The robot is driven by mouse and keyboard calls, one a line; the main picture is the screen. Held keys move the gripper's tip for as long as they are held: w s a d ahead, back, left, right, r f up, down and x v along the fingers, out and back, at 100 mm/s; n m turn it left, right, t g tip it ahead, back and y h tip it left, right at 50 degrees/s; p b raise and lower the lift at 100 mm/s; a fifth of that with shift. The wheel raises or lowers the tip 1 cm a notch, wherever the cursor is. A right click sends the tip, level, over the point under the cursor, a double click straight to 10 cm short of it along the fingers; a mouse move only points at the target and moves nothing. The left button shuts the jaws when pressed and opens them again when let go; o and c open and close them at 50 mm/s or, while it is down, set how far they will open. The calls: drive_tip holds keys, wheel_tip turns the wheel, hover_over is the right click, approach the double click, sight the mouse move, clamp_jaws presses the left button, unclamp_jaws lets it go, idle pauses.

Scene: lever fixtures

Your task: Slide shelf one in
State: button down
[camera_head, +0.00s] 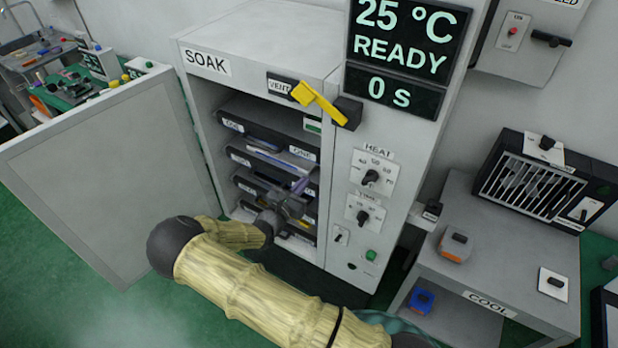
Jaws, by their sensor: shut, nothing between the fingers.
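The SOAK cabinet (260,38) stands open, with several dark shelves stacked inside. Shelf one (268,143) is the uppermost labelled shelf, with ONE tags at its left and right ends. How far it stands out of the cabinet is hard to tell from this angle. My gripper (301,186) is shut and empty at the right side of the opening, just below the right ONE tag. It covers the right part of the lower shelves. Whether its fingertips touch a shelf cannot be told.
The cabinet door (110,170) is swung wide open to the left. A yellow VENT lever (318,103) sits above the opening. The control panel (375,190) with HEAT and TIME knobs is on the right. A grey COOL bench (500,230) stands further right.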

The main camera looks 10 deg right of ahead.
drive_tip(key=shift+w+a+b+v, duration=0.15)
drive_tip(key=shift+b+v, duration=0.1)
drive_tip(key=shift+v, duration=0.95)
drive_tip(key=shift+w+a+b+v, duration=0.1)
drive_tip(key=shift+b+v, duration=0.15)
drive_tip(key=shift+v, duration=0.9)
drive_tip(key=shift+d, duration=0.2)
drive_tip(key=s+d+r+m+g+y, duration=0.1)
drive_tip(key=s+d+r+m+g, duration=0.1)
drive_tip(key=s+d+m+g, duration=1.1)
drive_tip(key=s+a+r+m+t+y, duration=0.2)
drive_tip(key=s+a+r+m+y, duration=0.2)
drive_tip(key=s+r+m+y, duration=0.6)
wheel_tip(320, 180, up, 2)
drive_tip(key=m, duration=0.4)
drive_tip(key=shift+m+y, duration=0.4)
